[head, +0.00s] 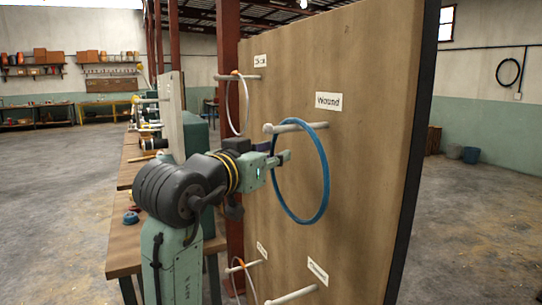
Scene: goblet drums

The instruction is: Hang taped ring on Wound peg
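In the head view, a large blue ring (328,190) stands upright in front of the wooden board. Its upper part is at the peg (285,128) beside the label "Wound" (329,101). Whether the peg passes through the ring or only overlaps it in the view, I cannot tell. My gripper (281,157) is at the ring's upper left edge, just below the peg. A dark patch shows there by the fingers, too small to tell as tape or finger. The fingers overlap the ring's edge, so their grip is unclear.
The tall wooden board (365,190) carries other labelled pegs. A pale ring (246,105) hangs on the upper left peg (238,77), and another (247,280) on the lower left peg. The lower right peg (291,295) looks bare. A workbench (125,250) stands at left.

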